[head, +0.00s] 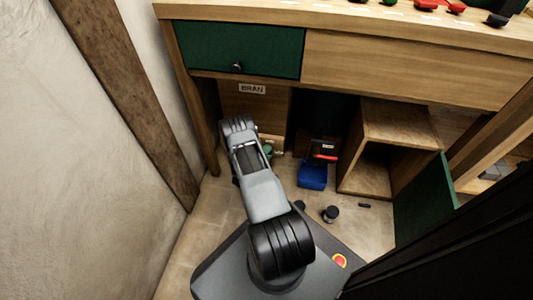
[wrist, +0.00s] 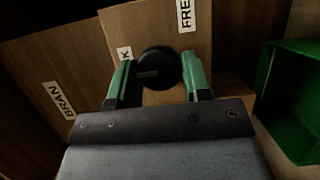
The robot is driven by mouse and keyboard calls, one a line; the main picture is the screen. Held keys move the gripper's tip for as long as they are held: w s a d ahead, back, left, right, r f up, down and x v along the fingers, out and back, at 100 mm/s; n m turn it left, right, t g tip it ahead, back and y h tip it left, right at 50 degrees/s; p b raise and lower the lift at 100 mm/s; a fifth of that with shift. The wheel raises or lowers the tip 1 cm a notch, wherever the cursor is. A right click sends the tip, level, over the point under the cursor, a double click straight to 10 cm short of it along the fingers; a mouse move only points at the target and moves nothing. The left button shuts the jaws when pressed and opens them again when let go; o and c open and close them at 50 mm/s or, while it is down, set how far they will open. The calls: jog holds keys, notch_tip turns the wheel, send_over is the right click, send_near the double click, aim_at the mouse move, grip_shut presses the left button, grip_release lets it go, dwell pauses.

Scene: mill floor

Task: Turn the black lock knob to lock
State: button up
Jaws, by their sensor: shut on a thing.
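The round black lock knob (wrist: 160,64) is in the upper middle of the wrist view, on a light wooden panel (wrist: 160,25). My gripper (wrist: 158,76) has one green finger on each side of the knob and is shut on it. A white label ending in K (wrist: 125,53) is left of the knob, partly hidden. A label reading FRE (wrist: 185,14) is at its upper right, cut off by the frame edge. A faint mark shows on the knob, but I cannot tell its setting. In the head view my arm hides the knob.
A BRAN label (wrist: 58,98) is on the wood at left; it also shows in the head view (head: 252,89). A green bin (wrist: 293,103) stands at right in the wrist view. The head view shows a blue bin (head: 312,177), an open wooden cabinet (head: 398,112) and a green drawer (head: 240,50) above.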

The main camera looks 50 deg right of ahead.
jog(key=shift+s, duration=0.1)
jog(key=o, duration=0.9)
jog(key=a+p, duration=0.1)
jog(key=a, duration=0.3)
jog(key=s+a+p, duration=0.1)
jog(key=a+p, duration=0.1)
jog(key=a, duration=0.3)
jog(key=s+a+p, duration=0.1)
jog(key=a, duration=0.3)
jog(key=shift+s+a, duration=0.1)
jog(key=shift+a, duration=0.2)
